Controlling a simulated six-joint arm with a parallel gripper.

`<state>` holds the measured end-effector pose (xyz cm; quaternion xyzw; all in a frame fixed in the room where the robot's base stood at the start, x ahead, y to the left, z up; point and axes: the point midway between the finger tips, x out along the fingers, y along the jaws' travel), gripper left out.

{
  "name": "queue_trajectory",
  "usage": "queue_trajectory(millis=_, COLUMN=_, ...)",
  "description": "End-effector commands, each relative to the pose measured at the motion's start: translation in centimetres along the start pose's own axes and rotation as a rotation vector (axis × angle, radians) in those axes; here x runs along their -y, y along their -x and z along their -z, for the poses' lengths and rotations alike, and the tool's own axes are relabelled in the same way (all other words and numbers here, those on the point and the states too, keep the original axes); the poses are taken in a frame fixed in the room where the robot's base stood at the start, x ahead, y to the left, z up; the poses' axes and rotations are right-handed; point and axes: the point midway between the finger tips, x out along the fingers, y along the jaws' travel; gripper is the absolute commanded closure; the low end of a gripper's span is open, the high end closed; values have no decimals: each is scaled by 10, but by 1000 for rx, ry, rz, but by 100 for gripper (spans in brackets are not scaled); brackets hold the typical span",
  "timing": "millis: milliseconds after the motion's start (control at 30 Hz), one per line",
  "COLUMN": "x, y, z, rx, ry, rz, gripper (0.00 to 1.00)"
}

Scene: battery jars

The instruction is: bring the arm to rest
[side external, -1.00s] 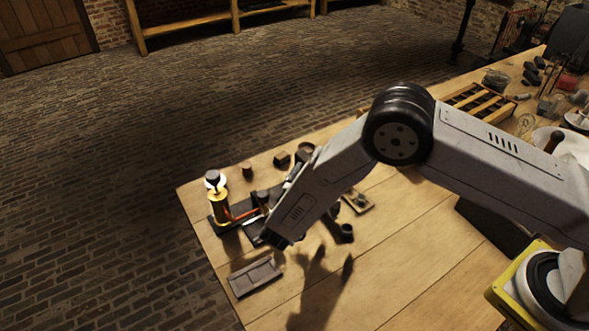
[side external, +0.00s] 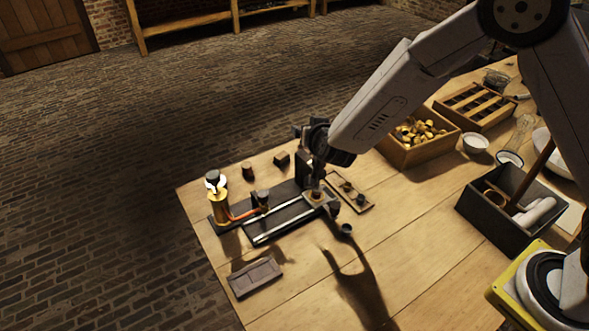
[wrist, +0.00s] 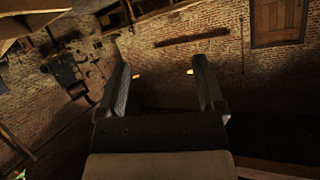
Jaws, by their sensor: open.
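My gripper (wrist: 163,85) is open and empty in the wrist view, its two dark fingers apart with only the room between them. In the side external view the dark wrist end of my arm is above the far side of the apparatus. The finger shapes there are small and hard to make out. The apparatus (side external: 283,219) is a dark base with pale rails, a brass column (side external: 219,208) at its left end and a red wire. My arm's upper joint is raised at the top right.
A crate of brass pieces (side external: 408,153), a slatted wooden tray (side external: 474,105) and a dark box with a mallet (side external: 494,225) stand to the right. A flat dark plate (side external: 255,277) lies near the front. In the wrist view, brick wall and a door (wrist: 278,22) fill the background.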

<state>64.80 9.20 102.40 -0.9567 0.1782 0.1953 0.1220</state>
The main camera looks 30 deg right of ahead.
Motion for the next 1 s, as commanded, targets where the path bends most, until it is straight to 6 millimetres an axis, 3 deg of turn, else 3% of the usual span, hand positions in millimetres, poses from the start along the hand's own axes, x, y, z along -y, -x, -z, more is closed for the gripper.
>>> queue_trajectory(millis=133, x=-13, y=17, z=6, rx=129, ry=36, rz=89, gripper=13)
queue_trajectory(millis=367, x=-44, y=56, z=0, rx=351, ry=125, rz=185, gripper=13)
queue_trajectory(millis=800, x=-144, y=161, z=-35, rx=784, ry=351, rz=183, gripper=13)
queue_trajectory(millis=1000, x=-175, y=191, z=-46, rx=896, ry=417, rz=144, gripper=13)
